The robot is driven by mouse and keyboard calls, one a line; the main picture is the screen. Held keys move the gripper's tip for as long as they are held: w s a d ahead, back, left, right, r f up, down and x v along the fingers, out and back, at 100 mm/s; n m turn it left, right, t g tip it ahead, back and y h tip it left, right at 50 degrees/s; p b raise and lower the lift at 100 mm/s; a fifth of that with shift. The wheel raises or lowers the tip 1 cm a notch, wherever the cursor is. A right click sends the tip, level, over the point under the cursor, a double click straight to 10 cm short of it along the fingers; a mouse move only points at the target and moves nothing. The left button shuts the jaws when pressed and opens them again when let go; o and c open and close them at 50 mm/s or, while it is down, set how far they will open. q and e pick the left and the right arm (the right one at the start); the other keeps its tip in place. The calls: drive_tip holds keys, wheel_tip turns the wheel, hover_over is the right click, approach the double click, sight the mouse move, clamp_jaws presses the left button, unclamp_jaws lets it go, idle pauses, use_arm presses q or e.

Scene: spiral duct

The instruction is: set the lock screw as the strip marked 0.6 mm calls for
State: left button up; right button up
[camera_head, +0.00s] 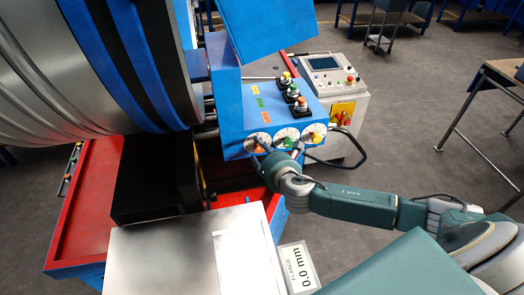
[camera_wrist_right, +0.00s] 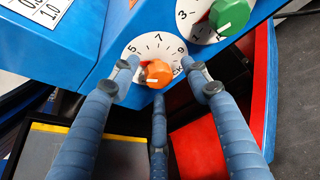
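The orange knob (camera_wrist_right: 158,74) sits on a white numbered dial on the blue panel's front face. Its pale pointer mark faces left. A green knob (camera_wrist_right: 229,15) sits on the dial up and to the right. In the head view the dial row ends with a yellow knob (camera_head: 316,137). I cannot tell which is the lock screw. My right gripper (camera_wrist_right: 160,82) is open, its three fingers spread around the orange knob, without clear contact. In the head view this gripper (camera_head: 267,159) is at the leftmost dial. No strip marked 0.6 mm is readable. My left gripper is out of view.
Several buttons with yellow, green and orange labels top the blue box (camera_head: 259,112). A grey console (camera_head: 330,77) stands behind. The large spiral duct (camera_head: 60,70) fills the left.

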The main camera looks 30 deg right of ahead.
drive_tip(key=v, duration=1.2)
idle(0.5)
